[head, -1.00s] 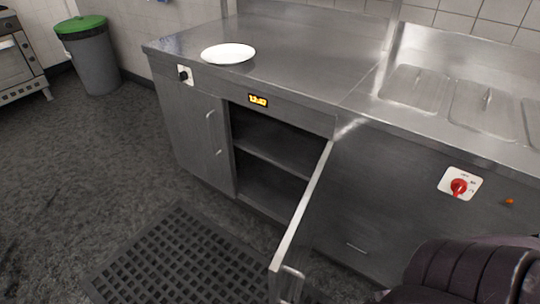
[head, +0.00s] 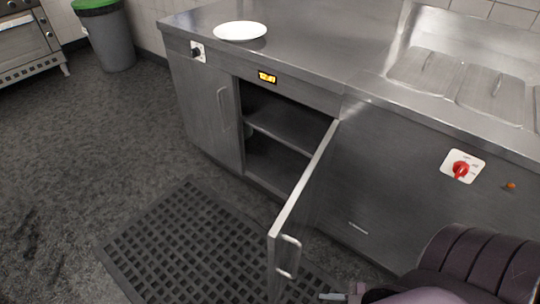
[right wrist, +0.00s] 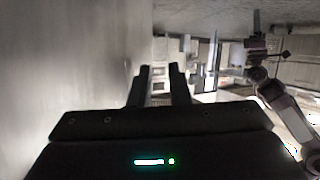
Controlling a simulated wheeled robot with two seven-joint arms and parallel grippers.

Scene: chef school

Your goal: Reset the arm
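My right arm shows at the lower right of the head view, with part of its gripper (head: 335,296) at the bottom edge, below the open cabinet door (head: 300,205). In the right wrist view the right gripper (right wrist: 157,84) has its two dark fingers apart with nothing between them. A grey metal surface fills the left of that view, close by. Another arm, which looks like my left one, shows at the right of the wrist view, its end (right wrist: 257,45) pointing up. Its finger state is too small to tell. The left gripper is outside the head view.
The steel counter (head: 330,50) carries a white plate (head: 240,31). The cabinet (head: 275,150) below stands open and its shelves look empty. A black grid mat (head: 190,245) lies before it. A bin (head: 108,40) and an oven (head: 25,45) stand far left. Floor at left is clear.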

